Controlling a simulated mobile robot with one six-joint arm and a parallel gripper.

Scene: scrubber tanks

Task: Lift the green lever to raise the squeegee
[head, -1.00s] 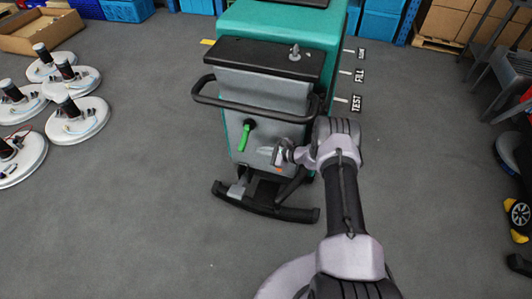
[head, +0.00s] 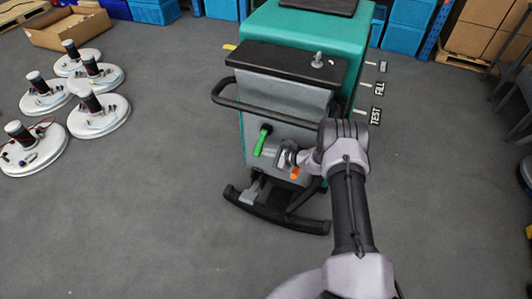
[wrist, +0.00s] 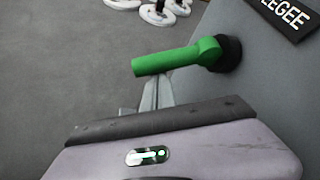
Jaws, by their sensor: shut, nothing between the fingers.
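The green lever (head: 262,140) sticks out from a black pivot on the grey back panel of the teal machine and slants downward in the head view. In the wrist view the lever (wrist: 165,61) lies almost level, with its black pivot at the right end. My gripper (head: 284,160) is just right of and a little below the lever in the head view. In the wrist view my shut, empty fingers (wrist: 157,93) reach up to the lever's lower edge; I cannot tell whether they touch it. The black curved squeegee (head: 275,211) sits low behind the machine, near the floor.
A black handle bar (head: 265,115) crosses the panel above the lever. A label plate ending in "EEGEE" (wrist: 284,14) is beside the lever's pivot. Several round white brush units (head: 98,118) lie on the floor to the left. The floor between is clear.

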